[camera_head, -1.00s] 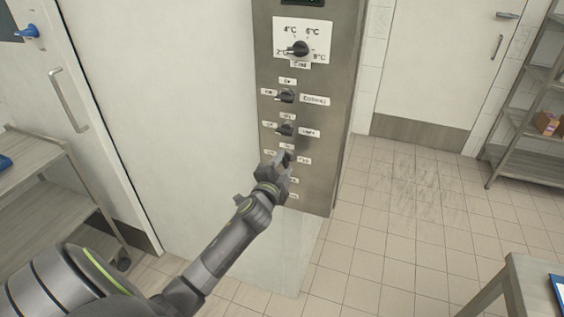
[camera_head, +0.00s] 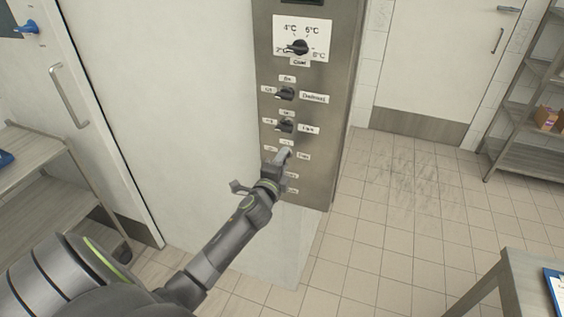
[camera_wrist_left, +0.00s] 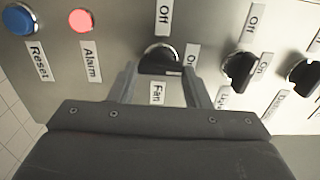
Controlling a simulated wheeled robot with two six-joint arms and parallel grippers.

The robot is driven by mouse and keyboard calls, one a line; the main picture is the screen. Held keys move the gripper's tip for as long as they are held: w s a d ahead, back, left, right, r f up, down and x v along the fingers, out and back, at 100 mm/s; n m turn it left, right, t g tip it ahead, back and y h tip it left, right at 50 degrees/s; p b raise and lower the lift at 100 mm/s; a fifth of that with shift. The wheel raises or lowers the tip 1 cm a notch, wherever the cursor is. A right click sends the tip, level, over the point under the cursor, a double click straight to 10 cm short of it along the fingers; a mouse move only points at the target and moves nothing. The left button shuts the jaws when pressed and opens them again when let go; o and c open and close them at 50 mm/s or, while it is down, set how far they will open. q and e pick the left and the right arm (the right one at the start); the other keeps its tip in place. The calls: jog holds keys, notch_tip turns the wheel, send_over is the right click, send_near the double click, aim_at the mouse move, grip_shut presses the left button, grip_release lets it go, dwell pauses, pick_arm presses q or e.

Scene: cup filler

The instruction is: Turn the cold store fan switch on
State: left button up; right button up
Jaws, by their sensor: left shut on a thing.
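The steel control panel (camera_head: 335,120) carries a column of dark rotary switches. In the left wrist view the fan switch (camera_wrist_left: 160,56), a round silver-rimmed knob with a black handle, sits above a "Fan" label (camera_wrist_left: 157,93). "Off" (camera_wrist_left: 163,13) is above it and "On" (camera_wrist_left: 191,58) to its right in that view. My left gripper (camera_wrist_left: 160,78) has a finger on each side of the handle and is shut on it. In the head view my left gripper (camera_head: 281,160) reaches the lower panel and hides most of this switch. My right gripper is not in view.
The light switch (camera_head: 286,125) and another switch (camera_head: 286,94) sit above, under a temperature dial (camera_head: 299,47). A red alarm lamp (camera_wrist_left: 81,20) and blue reset button (camera_wrist_left: 19,18) are beside the fan switch in the wrist view. A metal shelf (camera_head: 535,150) stands right.

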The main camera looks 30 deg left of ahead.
pick_arm(q)
jog(key=o, duration=1)
jog(key=b+v, duration=0.2)
jog(key=v, duration=1.5)
jog(key=shift+s+d+b, duration=0.15)
jog(key=shift+b, duration=0.25)
